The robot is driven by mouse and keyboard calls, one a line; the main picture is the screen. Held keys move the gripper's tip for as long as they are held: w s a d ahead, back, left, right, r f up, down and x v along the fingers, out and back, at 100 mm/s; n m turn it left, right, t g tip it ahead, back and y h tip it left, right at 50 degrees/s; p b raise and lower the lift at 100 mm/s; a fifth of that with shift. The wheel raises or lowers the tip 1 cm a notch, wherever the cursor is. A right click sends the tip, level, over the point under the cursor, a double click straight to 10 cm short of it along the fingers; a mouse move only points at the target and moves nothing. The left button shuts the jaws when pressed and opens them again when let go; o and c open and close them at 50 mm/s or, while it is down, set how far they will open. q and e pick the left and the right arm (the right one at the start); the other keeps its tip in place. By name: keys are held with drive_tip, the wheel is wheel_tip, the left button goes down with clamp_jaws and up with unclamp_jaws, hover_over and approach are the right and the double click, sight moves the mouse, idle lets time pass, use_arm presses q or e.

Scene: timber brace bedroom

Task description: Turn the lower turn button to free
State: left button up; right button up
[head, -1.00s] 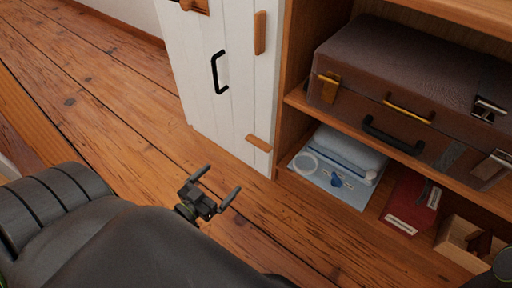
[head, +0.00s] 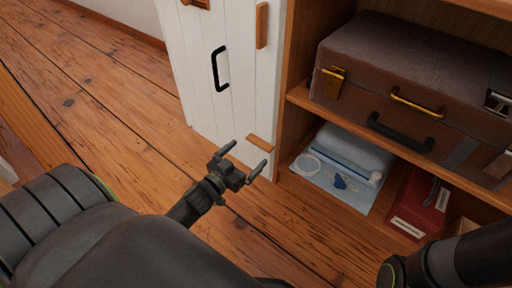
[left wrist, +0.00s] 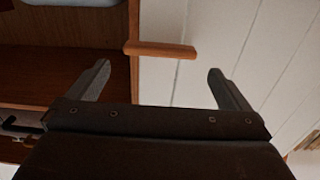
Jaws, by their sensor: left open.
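The lower turn button (head: 260,142) is a small wooden bar near the bottom of the white door's (head: 195,85) right edge. It lies roughly crosswise, and in the left wrist view the button (left wrist: 160,49) spans the door edge, its longer part over white boards. The upper turn button (head: 262,25) is a similar bar standing upright. My left gripper (head: 247,156) is open and empty, just in front of the lower button. In the left wrist view its fingers (left wrist: 159,70) are spread to either side, with the button beyond the tips and no contact visible. My right gripper is not visible.
A black handle (head: 220,70) sticks out of the door. To the right, a brown suitcase (head: 385,85) rests on the open shelf. Below are a pale blue packet (head: 345,165) and a red box (head: 418,205). The wooden floor (head: 90,95) at left is clear.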

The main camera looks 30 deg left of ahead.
sight(257, 145)
use_arm(q)
drive_tip(key=w, duration=0.5)
drive_tip(key=shift+w+d, duration=0.2)
drive_tip(key=shift+w, duration=0.1)
drive_tip(key=shift+c, duration=0.3)
drive_tip(key=c, duration=0.7)
